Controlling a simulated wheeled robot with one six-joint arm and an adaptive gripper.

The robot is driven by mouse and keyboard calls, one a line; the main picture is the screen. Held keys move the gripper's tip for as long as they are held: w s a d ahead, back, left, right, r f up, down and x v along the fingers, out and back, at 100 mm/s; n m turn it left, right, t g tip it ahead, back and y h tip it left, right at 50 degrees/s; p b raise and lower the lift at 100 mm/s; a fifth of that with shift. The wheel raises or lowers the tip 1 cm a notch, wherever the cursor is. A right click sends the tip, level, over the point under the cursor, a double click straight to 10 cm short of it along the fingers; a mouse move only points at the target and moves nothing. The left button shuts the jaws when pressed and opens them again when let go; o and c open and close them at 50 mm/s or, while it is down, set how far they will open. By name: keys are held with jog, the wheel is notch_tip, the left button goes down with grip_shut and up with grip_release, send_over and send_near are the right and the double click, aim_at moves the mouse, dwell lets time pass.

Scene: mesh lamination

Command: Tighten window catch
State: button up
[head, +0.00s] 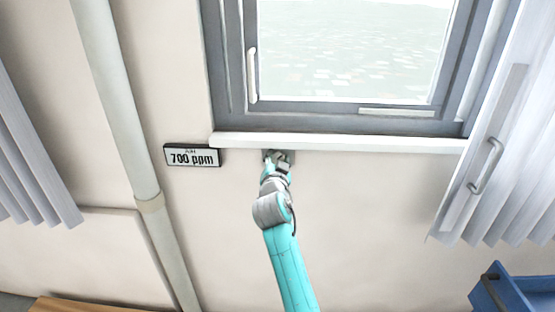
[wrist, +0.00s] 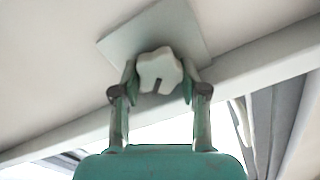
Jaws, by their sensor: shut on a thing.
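The window catch is a pale lobed knob (wrist: 160,70) on a square grey plate (wrist: 190,25) in the wrist view. A short dark slot or mark shows on the knob. My gripper (wrist: 160,80) has one finger on each side of the knob and is shut on it. In the head view my gripper (head: 279,157) is against the wall just under the window sill, and my arm hides most of the knob there. The grey-framed window (head: 330,112) is above, with a white handle (head: 252,75) upright on its left side.
The white sill (head: 380,143) juts out just above my gripper. A sign reading 700 ppm (head: 192,157) is to the left, beside a vertical pipe (head: 125,110). Blinds (head: 505,150) hang at the right, and a blue crate (head: 510,295) is at lower right. The wall below is bare.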

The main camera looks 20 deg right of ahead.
jog(key=o, duration=1.2)
jog(key=shift+c, duration=0.2)
